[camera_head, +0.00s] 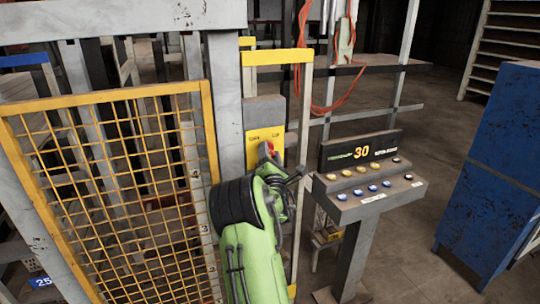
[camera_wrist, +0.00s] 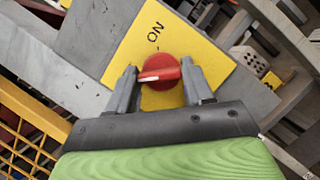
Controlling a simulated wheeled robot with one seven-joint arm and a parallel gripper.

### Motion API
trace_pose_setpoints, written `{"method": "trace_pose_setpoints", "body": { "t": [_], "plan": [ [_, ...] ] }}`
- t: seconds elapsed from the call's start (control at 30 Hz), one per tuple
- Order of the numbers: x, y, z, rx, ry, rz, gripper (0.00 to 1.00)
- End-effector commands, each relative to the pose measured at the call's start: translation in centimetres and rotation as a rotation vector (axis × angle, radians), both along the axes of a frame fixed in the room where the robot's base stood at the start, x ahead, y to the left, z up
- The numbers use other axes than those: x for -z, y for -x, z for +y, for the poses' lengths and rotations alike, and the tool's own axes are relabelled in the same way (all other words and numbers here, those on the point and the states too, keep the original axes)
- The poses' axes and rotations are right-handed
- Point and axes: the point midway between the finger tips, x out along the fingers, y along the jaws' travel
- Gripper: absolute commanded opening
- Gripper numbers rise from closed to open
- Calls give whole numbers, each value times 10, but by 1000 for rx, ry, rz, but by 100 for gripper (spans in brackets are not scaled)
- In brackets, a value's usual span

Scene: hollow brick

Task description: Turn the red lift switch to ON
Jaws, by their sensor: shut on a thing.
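The red lift switch (camera_wrist: 160,66) is a round red knob with a raised grip bar and a pale stripe, on a yellow plate (camera_wrist: 205,52). The plate shows "ON" above the knob in the wrist view. The bar lies roughly level there, its striped end to the left, not towards "ON". My gripper (camera_wrist: 160,80) has one finger on each side of the knob and is shut on it. In the head view the switch (camera_head: 266,148) is partly hidden behind my green arm, on the yellow plate (camera_head: 254,136) fixed to a grey post.
A yellow-framed mesh gate (camera_head: 115,180) stands left of the post. A console with buttons and a "30" display (camera_head: 362,153) stands close on the right. A blue cabinet (camera_head: 505,150) is farther right. Orange hose (camera_head: 334,105) hangs behind. Floor between console and cabinet is clear.

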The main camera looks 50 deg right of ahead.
Motion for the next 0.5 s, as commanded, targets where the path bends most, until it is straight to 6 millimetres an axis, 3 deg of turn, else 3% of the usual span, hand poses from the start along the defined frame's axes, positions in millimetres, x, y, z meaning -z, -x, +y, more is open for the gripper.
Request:
{"method": "trace_pose_setpoints", "body": {
  "t": [0.07,0.5],
  "plan": [
    [0,0,0,1,0,1,21],
    [2,0,1,-1,-91,-55,21]
  ]
}}
